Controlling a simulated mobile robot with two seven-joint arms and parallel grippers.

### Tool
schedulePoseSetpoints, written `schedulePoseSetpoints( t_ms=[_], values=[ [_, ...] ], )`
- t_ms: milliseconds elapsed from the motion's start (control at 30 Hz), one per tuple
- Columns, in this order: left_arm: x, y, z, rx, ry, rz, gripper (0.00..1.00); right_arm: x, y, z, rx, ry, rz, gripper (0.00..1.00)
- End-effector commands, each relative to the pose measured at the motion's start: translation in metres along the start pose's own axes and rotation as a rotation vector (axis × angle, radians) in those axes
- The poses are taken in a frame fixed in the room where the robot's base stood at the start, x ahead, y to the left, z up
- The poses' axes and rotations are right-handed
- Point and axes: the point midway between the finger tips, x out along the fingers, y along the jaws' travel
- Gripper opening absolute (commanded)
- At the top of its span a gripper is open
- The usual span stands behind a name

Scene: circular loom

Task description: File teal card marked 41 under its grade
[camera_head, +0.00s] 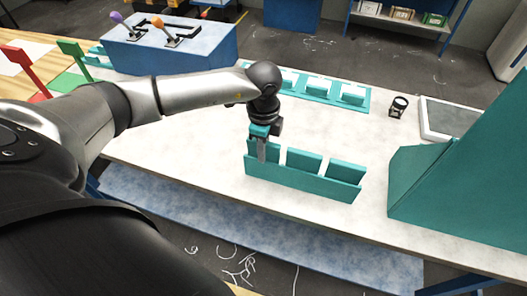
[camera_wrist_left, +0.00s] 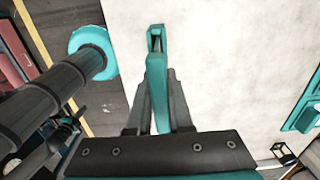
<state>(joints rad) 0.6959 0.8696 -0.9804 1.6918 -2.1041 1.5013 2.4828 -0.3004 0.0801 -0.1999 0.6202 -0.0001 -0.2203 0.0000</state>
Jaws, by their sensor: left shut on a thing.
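My left gripper (camera_head: 262,150) points down at the left end of a teal rack (camera_head: 300,183) on the white table. It is shut on a teal card, seen edge-on between the fingers in the left wrist view (camera_wrist_left: 157,95). No number can be read on it. Two other teal cards, one in the middle (camera_head: 303,161) and one at the right (camera_head: 346,171), stand tilted in the rack. Whether the held card is inside the rack or just above it, I cannot tell. My right gripper is not in view.
A teal tray (camera_head: 318,101) with several upright pieces lies behind the rack. A small black cylinder (camera_head: 398,107) and a framed pale panel (camera_head: 450,118) are further right. A large teal structure (camera_head: 470,170) stands at the right. A blue box with levers (camera_head: 165,55) is at back left.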

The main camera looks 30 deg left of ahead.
Motion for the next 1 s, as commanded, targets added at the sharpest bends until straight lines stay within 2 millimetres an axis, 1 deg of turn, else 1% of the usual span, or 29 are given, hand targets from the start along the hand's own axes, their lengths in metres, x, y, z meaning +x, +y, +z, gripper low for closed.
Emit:
schedulePoseSetpoints(
  t_ms=[667, 767, 1000],
  values=[
    [-0.014, 0.000, 0.000, 0.000, 0.000, 0.001, 0.00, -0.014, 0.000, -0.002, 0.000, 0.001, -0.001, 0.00],
    [-0.020, 0.000, 0.000, 0.000, 0.000, 0.001, 0.00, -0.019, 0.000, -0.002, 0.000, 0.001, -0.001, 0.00],
    [-0.047, 0.000, 0.000, 0.000, 0.000, 0.001, 0.00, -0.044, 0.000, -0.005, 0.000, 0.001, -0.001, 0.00]
  ],
)
